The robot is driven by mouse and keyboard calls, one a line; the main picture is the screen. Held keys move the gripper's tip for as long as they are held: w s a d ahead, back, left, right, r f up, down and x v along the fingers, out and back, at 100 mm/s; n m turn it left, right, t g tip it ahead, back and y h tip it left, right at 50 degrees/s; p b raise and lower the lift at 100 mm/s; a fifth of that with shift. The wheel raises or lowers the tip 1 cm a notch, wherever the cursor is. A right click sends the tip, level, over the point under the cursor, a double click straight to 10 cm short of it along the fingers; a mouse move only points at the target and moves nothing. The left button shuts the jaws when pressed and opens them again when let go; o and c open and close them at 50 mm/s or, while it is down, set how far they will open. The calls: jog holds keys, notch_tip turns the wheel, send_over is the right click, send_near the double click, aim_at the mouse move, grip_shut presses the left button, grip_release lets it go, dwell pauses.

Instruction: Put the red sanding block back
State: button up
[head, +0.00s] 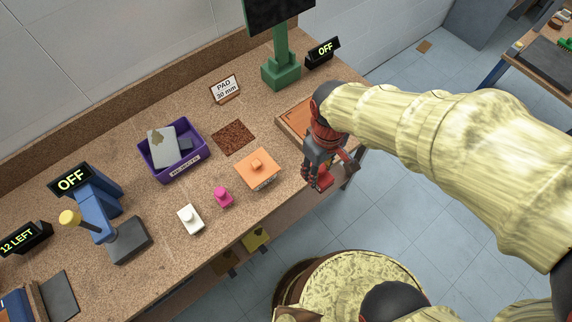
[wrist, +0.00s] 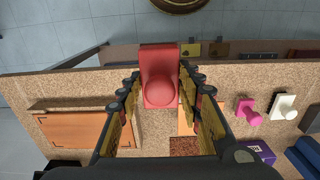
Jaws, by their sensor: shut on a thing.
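The red sanding block (wrist: 160,70), with a round knob on top, sits between the fingers of my gripper (wrist: 160,92) in the wrist view. My gripper is shut on it. In the head view the block (head: 321,180) shows low in my gripper (head: 320,162), by the bench's front edge, to the right of an orange knobbed block (head: 257,168). It appears held clear of the bench top; its underside is hidden. An orange board (head: 293,119) lies behind my gripper, partly covered by my arm. A brown rough square (head: 233,137) lies behind the orange block.
A pink knobbed piece (head: 223,197) and a white one (head: 190,218) stand left along the front. A purple rejects bin (head: 174,174), a "PAD 30 mm" card (head: 225,89), a green stand (head: 281,72) and a blue machine (head: 97,197) also stand on the bench (head: 165,250).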

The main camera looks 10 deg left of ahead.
jog(key=w+a+f+b, duration=0.4)
jog(key=w+a+f, duration=0.5)
jog(key=shift+w, duration=0.2)
jog(key=shift+w+a+f, duration=0.15)
jog(key=shift+w+f, duration=0.1)
jog(key=shift+f, duration=0.2)
jog(key=shift+w+a+f+b, duration=0.1)
jog(key=shift+f+b, duration=0.6)
jog(key=shift+f, duration=0.85)
jog(key=shift+f, duration=0.1)
jog(key=o, duration=0.8)
jog(key=shift+c, duration=0.2)
jog(key=shift+o, duration=0.8)
